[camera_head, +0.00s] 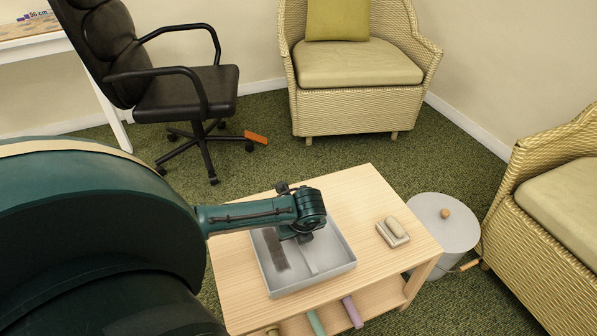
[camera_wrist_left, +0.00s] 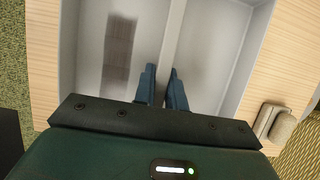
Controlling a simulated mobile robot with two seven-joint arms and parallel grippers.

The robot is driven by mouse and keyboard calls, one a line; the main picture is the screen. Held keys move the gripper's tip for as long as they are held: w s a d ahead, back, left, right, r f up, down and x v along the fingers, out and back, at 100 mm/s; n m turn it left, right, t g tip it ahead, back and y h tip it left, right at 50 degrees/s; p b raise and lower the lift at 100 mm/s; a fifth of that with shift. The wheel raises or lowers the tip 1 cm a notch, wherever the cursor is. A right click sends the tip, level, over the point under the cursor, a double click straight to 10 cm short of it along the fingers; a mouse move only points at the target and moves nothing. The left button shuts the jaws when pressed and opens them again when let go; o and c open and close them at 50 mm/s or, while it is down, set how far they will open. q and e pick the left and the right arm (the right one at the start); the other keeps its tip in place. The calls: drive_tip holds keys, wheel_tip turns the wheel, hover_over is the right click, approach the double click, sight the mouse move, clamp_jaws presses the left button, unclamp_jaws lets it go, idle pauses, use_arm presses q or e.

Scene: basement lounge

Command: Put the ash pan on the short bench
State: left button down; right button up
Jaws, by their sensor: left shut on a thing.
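The ash pan (camera_head: 345,262) is a shallow grey tray with a raised rib (camera_wrist_left: 173,35) across its middle and a dark smudge on its floor. It appears to rest on a low, light wooden table (camera_head: 385,225), which may be the short bench; I cannot tell whether there is a small gap under it. My left gripper (camera_head: 304,237) reaches in from the left over the pan. In the left wrist view its fingers (camera_wrist_left: 161,75) are closed on the rib. My right gripper is not in view.
A small block with a rounded top (camera_head: 393,232) sits right of the pan. Rolled colored items (camera_head: 352,312) lie on the lower shelf. A grey lidded bin (camera_head: 440,225) stands by the table's right end. Wicker armchairs (camera_head: 358,65) and a black office chair (camera_head: 185,90) stand around.

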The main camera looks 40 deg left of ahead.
use_arm(q)
wheel_tip(320, 180, down, 4)
drive_tip(key=shift+f+b, duration=0.1)
drive_tip(key=shift+b, duration=0.85)
drive_tip(key=shift+f, duration=0.1)
drive_tip(key=c, duration=1.5)
unclamp_jaws()
drive_tip(key=shift+o, duration=0.2)
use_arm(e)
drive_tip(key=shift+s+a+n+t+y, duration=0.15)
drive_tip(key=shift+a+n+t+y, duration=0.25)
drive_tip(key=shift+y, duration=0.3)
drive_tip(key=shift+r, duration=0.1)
